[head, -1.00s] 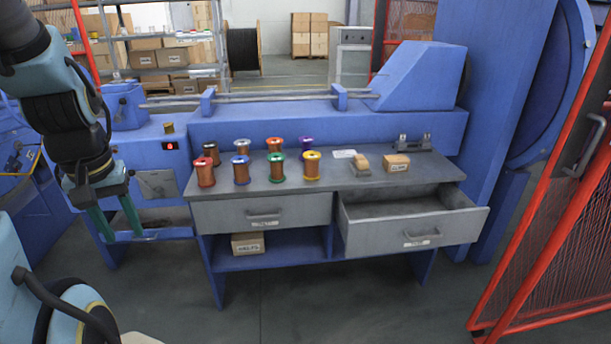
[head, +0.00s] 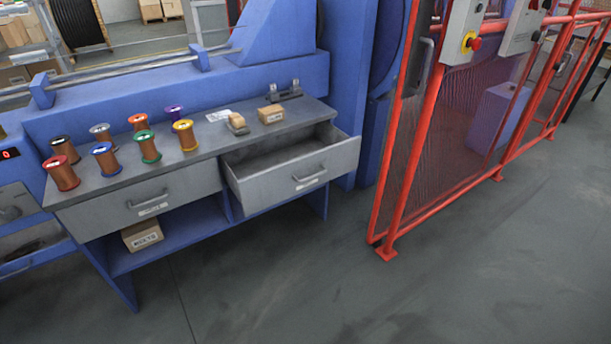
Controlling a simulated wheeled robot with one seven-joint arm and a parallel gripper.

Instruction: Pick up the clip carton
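A small brown carton (head: 271,114) with a white label sits on the grey bench top (head: 190,158), near its right end. A larger brown carton (head: 142,235) with a label stands on the blue lower shelf under the left drawer. I cannot read the labels well enough to tell which is the clip carton. My gripper is not in view.
The right drawer (head: 297,176) is pulled open and looks empty; the left drawer (head: 148,200) is shut. Several coloured spools, including a yellow one (head: 185,136), stand on the bench. A red mesh fence (head: 450,130) stands at right. The floor in front is clear.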

